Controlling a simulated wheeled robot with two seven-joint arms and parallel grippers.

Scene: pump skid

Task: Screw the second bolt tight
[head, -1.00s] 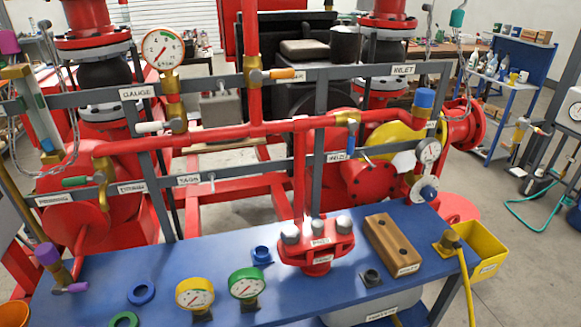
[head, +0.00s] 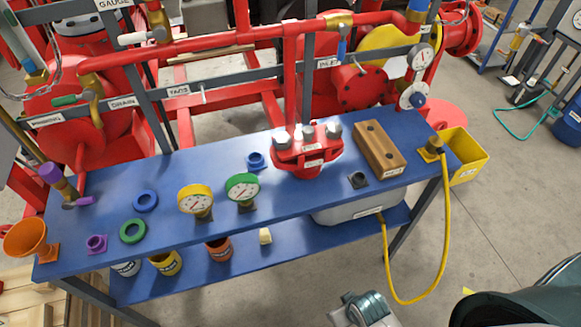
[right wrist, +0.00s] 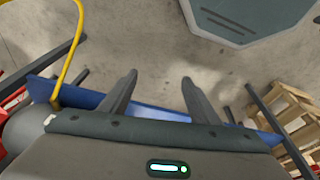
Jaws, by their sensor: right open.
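The red flange piece (head: 306,158) stands on the blue bench at the base of the red vertical pipe. Three grey bolt heads show on top of it: a left bolt (head: 281,139), a middle bolt (head: 307,132) and a right bolt (head: 333,130). I cannot tell which is the second or how tight each one is. The wooden block (head: 380,148) right of the flange shows two open holes. My right gripper (right wrist: 158,92) is open and empty in the right wrist view, with floor and the blue bench edge beyond. My left gripper is not in view.
The blue bench (head: 300,195) also holds a yellow gauge (head: 195,198), a green gauge (head: 242,188), coloured rings and an orange funnel (head: 25,240). A yellow bin (head: 467,158) and yellow hose (head: 448,230) are at its right end.

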